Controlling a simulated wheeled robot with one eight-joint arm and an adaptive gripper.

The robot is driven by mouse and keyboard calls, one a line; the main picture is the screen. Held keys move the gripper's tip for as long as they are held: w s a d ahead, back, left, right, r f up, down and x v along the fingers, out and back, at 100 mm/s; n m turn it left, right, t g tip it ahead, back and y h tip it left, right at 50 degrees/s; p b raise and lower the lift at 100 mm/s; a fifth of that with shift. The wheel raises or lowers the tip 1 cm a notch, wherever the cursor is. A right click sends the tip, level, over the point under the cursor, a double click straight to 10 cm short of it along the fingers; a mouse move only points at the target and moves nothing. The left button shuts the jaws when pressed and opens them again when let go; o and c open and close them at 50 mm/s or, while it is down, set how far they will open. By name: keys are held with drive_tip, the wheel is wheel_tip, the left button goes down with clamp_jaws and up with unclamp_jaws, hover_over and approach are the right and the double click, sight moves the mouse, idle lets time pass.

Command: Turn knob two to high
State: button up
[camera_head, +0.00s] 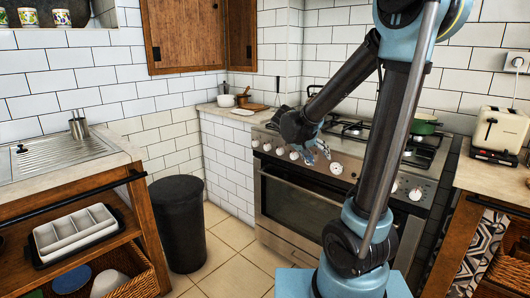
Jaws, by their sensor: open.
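A stove (300,205) with a steel front panel stands against the back wall. White knobs run along the panel, including a left-end knob (256,143), one beside it (267,147), a middle knob (336,168) and a right-end knob (415,194). No numbers or settings are readable, so I cannot tell which one is knob two. My gripper (323,151) is open and empty in front of the panel, left of the middle knob. It hides part of the panel there. I cannot tell whether it touches a knob.
The oven handle (300,185) runs below the knobs. A green pan (424,124) sits on the stove's right side. A toaster (501,129) stands on the right counter. A black bin (180,222) stands on the floor left of the stove. Tiled floor is free before the oven.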

drive_tip(key=w+a+t+h, duration=0.2)
drive_tip(key=w+a, duration=0.5)
drive_tip(key=a, duration=0.1)
drive_tip(key=m+t, duration=0.3)
drive_tip(key=t, duration=0.5)
approach(266, 149)
drive_tip(key=shift+h, duration=0.4)
drive_tip(key=x, duration=0.9)
drive_tip(key=shift+w+a+f, duration=0.1)
drive_tip(key=shift+w+a, duration=0.1)
drive_tip(key=shift+w, duration=0.05)
